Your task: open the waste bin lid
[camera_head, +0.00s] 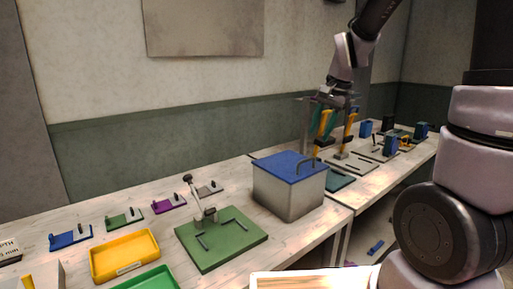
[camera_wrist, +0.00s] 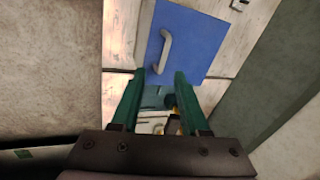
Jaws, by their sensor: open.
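The waste bin (camera_head: 288,200) is a grey box on the table with a flat blue lid (camera_head: 282,165), which lies closed on top. A grey bar handle (camera_head: 305,166) stands on the lid near its right edge. In the wrist view the blue lid (camera_wrist: 200,45) and its handle (camera_wrist: 164,50) lie just beyond the fingertips. My gripper (camera_head: 326,120) is above and behind the bin's right side, apart from the handle. Its two green fingers (camera_wrist: 156,80) are spread with nothing held between them.
A green board with a toggle clamp (camera_head: 220,240) stands left of the bin, with a yellow tray (camera_head: 125,256) and a green tray (camera_head: 150,279) nearby. Several small coloured fixtures line the back left. Yellow-handled tools and blue blocks (camera_head: 391,145) stand to the right.

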